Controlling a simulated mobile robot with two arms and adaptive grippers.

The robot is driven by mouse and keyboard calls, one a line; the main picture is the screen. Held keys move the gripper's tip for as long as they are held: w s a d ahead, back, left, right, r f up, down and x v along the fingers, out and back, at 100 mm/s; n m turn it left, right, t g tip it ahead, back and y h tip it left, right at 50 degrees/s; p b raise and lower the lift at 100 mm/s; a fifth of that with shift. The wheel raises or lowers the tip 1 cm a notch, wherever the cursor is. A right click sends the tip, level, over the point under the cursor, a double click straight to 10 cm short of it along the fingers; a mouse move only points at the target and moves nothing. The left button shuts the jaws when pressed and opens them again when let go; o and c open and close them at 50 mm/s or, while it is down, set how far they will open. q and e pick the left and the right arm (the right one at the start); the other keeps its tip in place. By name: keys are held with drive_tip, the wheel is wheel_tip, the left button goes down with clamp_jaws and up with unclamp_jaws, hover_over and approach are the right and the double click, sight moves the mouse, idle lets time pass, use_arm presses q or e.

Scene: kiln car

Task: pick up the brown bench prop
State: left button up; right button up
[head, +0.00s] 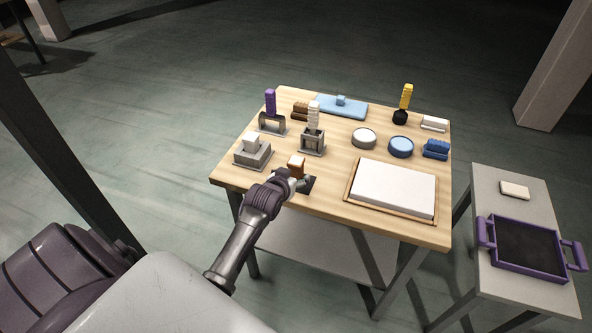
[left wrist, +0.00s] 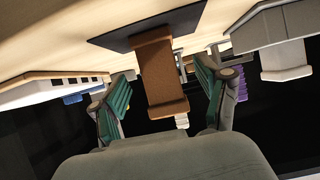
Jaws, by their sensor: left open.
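The brown bench prop (head: 296,161) stands upright on a dark square pad (head: 311,187) near the front edge of the wooden table. My left gripper (head: 298,178) is just in front of it and hides its lower part in the head view. In the left wrist view, which looks upside down, the prop (left wrist: 160,72) shows between the two green-padded fingers of my open gripper (left wrist: 165,92). A gap shows on both sides, so the fingers do not appear to grip it. My right gripper is not in view.
A grey block on a base (head: 252,152) stands left of the prop, and a framed white slab (head: 393,188) lies to its right. Grey stands with purple (head: 270,102) and white (head: 314,114) pieces stand behind. A side table holds a purple-handled tray (head: 527,247).

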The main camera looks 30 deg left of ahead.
sight(294, 175)
use_arm(q)
drive_tip(key=x, duration=0.3)
drive_tip(key=shift+w+a+f, duration=0.1)
drive_tip(key=shift+w+f, duration=0.1)
drive_tip(key=c, duration=1.2)
drive_tip(key=shift+c, duration=0.6)
drive_tip(key=shift+r, duration=0.2)
